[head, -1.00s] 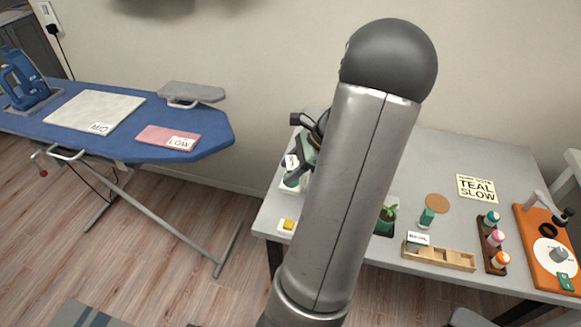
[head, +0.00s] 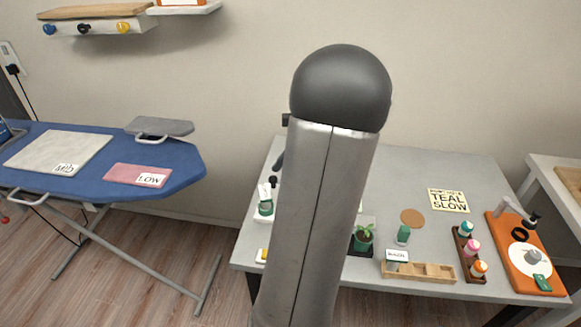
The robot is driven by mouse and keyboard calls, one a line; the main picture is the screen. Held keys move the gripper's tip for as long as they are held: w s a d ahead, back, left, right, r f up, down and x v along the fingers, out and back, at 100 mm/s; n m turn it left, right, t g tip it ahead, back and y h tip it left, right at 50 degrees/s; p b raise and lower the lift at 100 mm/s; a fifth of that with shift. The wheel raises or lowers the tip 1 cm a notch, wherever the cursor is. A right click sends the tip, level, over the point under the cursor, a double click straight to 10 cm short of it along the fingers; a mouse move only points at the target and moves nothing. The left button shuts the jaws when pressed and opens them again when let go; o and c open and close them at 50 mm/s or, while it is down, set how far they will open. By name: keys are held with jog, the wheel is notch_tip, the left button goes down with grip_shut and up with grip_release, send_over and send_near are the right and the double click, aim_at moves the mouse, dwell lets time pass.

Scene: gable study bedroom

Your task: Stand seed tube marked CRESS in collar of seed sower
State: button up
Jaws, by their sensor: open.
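My gripper is hidden behind my own raised arm, which fills the middle of the head view. A small white-and-green device (head: 265,207), which may be the seed sower, stands at the table's left edge beside my arm. Its collar cannot be made out. A wooden tray (head: 433,273) lies at the table's front, with a white label (head: 397,256) that seems to read BASIL at its left end. A green tube-like thing (head: 403,235) stands behind the tray. No CRESS mark can be read, so I cannot tell which thing is that tube.
A potted plant (head: 363,236) stands just right of my arm. A dark rack of coloured bottles (head: 468,252) and an orange board (head: 524,254) are at right. An ironing board (head: 105,170) stands left.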

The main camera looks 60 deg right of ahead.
jog(key=w+a+r+n+g+h, duration=0.1)
jog(key=w+a+n+g, duration=0.4)
jog(key=a, duration=0.6)
jog(key=w+a+r+n+h, duration=0.1)
jog(key=w+a+n, duration=0.1)
jog(key=a+n, duration=0.7)
jog(key=s+a+f+n+h, duration=0.1)
jog(key=s+a+n, duration=0.2)
jog(key=a+n, duration=0.4)
jog(key=s+a+f+n+h, duration=0.1)
jog(key=s+a+n, duration=0.3)
jog(key=a, duration=0.7)
jog(key=n+h, duration=0.1)
jog(key=n, duration=0.1)
jog(key=shift+f+n, duration=0.3)
jog(key=shift+n, duration=0.1)
